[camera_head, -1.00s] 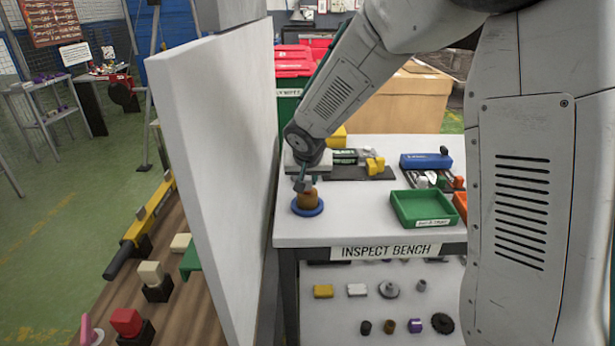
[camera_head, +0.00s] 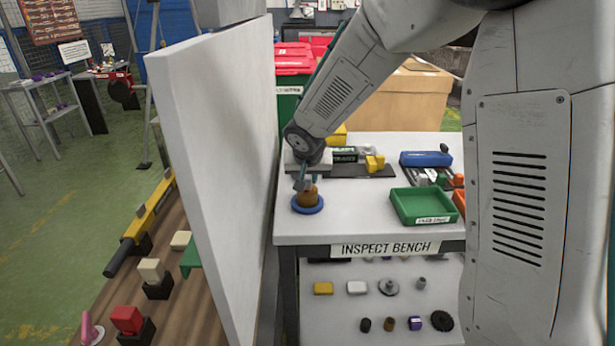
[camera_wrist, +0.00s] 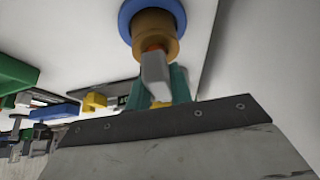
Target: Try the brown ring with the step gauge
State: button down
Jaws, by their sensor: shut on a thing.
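The brown ring (camera_head: 309,198) sits on a round blue base (camera_head: 307,208) at the near left of the inspect bench. The ring (camera_wrist: 157,24) and blue base (camera_wrist: 181,12) also show at the top of the wrist view. My gripper (camera_head: 303,175) is right above the ring, with teal fingers pointing down. It is shut on a grey handle (camera_wrist: 155,72), which looks like the step gauge. An orange-red part (camera_wrist: 152,46) shows between handle and ring, at the ring's mouth. How deep it sits in the ring is hidden.
A tall white panel (camera_head: 225,150) stands close left of the bench (camera_head: 365,220). A green tray (camera_head: 422,206), a blue case (camera_head: 425,159) and yellow parts (camera_head: 375,163) on a dark mat lie to the right and behind. The bench between ring and tray is clear.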

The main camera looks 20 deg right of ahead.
jog(key=c, duration=1.2)
grip_release()
jog(key=shift+o, duration=0.2)
jog(key=v, duration=0.8)
jog(key=s+d+r+n+g, duration=0.1)
jog(key=s+r, duration=0.1)
jog(key=s, duration=0.9)
jog(key=s+d+r+n+g+y, duration=0.1)
jog(key=s+d+g, duration=0.1)
jog(key=s, duration=0.9)
jog(key=s+d+r+n+g, duration=0.1)
jog(key=s+r, duration=0.1)
jog(key=s, duration=1)
jog(key=shift+r+n+y, duration=0.3)
jog(key=shift+r+y, duration=0.05)
jog(key=shift+y, duration=0.05)
